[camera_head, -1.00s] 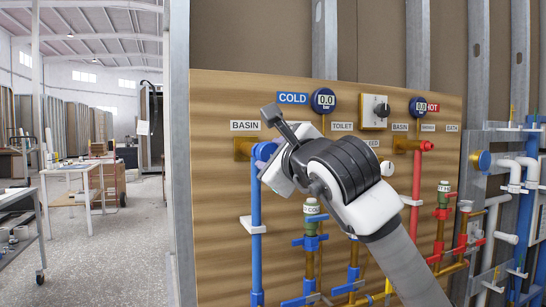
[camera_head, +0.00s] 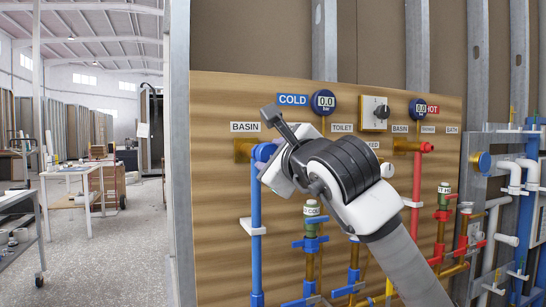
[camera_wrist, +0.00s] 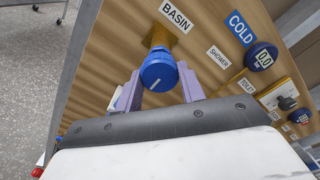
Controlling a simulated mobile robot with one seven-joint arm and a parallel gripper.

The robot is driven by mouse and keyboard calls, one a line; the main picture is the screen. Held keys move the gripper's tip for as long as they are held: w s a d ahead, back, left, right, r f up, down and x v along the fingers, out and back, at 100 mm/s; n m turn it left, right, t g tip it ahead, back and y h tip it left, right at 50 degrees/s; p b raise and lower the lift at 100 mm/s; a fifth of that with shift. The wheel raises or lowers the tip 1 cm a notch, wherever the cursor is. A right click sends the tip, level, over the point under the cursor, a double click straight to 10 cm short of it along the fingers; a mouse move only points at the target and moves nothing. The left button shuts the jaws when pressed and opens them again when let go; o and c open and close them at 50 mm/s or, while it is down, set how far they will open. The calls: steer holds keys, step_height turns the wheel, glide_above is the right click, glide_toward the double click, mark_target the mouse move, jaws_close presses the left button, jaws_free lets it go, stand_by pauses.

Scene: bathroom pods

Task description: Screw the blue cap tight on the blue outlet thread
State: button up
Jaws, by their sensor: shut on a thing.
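The blue cap (camera_wrist: 158,72) sits at the end of the brass fitting (camera_wrist: 160,38) under the BASIN label in the wrist view. It has a pale line on its face. My gripper (camera_wrist: 160,88) is shut on the cap, with one finger on each side. In the head view the blue cap (camera_head: 264,151) shows at the top of the blue pipe, beside the brass basin fitting (camera_head: 243,149), and my gripper (camera_head: 270,165) partly covers it. The blue outlet thread is hidden behind the cap, so I cannot tell how far the cap is seated.
The wooden panel (camera_head: 225,220) carries COLD and HOT gauges (camera_head: 323,101), a dark-knobbed switch (camera_head: 376,112) and several valves and pipes. A blue pipe (camera_head: 256,215) runs down below my gripper. Metal studs stand behind. Open floor (camera_head: 125,250) lies to the left, with tables beyond.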

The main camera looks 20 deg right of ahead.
steer(key=shift+w, duration=1.1)
steer(key=o, duration=1)
steer(key=s+b, duration=0.1)
steer(key=s, duration=0.6)
steer(key=s+b, duration=0.1)
steer(key=s, duration=0.5)
steer(key=shift+s+d, duration=0.2)
steer(key=shift+s, duration=0.2)
